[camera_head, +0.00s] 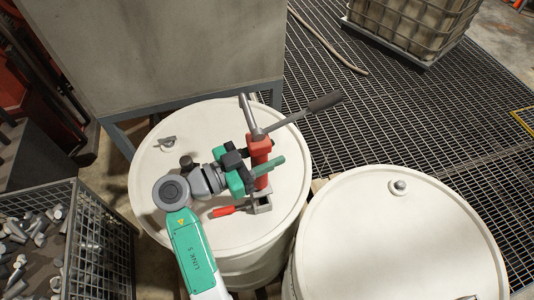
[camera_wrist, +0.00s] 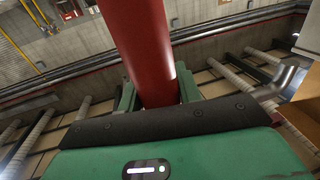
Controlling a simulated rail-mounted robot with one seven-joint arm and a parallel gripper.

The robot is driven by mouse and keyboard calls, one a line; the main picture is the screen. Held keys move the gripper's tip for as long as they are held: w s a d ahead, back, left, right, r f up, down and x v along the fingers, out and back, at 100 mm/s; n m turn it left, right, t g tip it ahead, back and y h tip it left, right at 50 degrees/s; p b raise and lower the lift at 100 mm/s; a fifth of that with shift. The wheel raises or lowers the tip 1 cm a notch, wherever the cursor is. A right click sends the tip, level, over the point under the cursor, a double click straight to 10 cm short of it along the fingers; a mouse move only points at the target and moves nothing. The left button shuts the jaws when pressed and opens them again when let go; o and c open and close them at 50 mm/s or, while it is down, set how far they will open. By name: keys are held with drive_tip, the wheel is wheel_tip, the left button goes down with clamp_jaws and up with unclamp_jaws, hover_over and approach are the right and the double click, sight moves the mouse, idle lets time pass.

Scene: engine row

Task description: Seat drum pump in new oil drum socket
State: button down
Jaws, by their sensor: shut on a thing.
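The drum pump (camera_head: 260,152) has a red body, a grey metal spout at its top and a lever with a dark grip sticking out to the right. It stands about upright over the right part of the left white drum (camera_head: 215,118). My gripper (camera_head: 258,174) comes from the left and is shut around the red body. In the wrist view the red body (camera_wrist: 148,45) rises between my green fingers (camera_wrist: 155,98). A grey metal block (camera_head: 263,203) with a red-handled lever (camera_head: 224,212) sits below the pump on this drum. The pump's lower end is hidden, so I cannot tell whether it is seated.
A right white drum (camera_head: 375,245) with a round grey fitting (camera_head: 399,187) stands close by. A wire basket (camera_head: 100,250) of metal parts is at lower left. A large pale tank (camera_head: 160,50) stands behind the left drum. Open grating (camera_head: 400,120) lies at the right.

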drive_tip(key=shift+f+b, duration=3.4)
drive_tip(key=shift+b, duration=0.45)
drive_tip(key=c, duration=1)
unclamp_jaws()
drive_tip(key=shift+o, duration=0.5)
drive_tip(key=shift+a+f, duration=0.1)
drive_tip(key=b+v, duration=0.1)
drive_tip(key=v, duration=0.6)
drive_tip(key=shift+s+a, duration=0.15)
drive_tip(key=shift+a, duration=0.1)
